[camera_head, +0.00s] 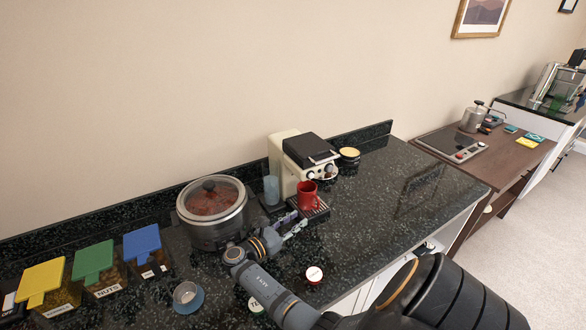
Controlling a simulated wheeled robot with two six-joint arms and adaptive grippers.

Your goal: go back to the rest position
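My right gripper (297,222) is over the dark speckled counter (385,210), just in front of the coffee machine (282,165). Its two fingers look parted, with nothing seen between them. A red mug (307,196) stands upright at the front of the coffee machine, just beyond the fingertips and seemingly apart from them. My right arm comes in from the lower right and hides part of the counter's front. My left gripper is not in view.
A lidded pot (212,208) stands close left of my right gripper. Jars with yellow (41,281), green (93,262) and blue (142,241) lids stand at the left. The counter's right side is clear.

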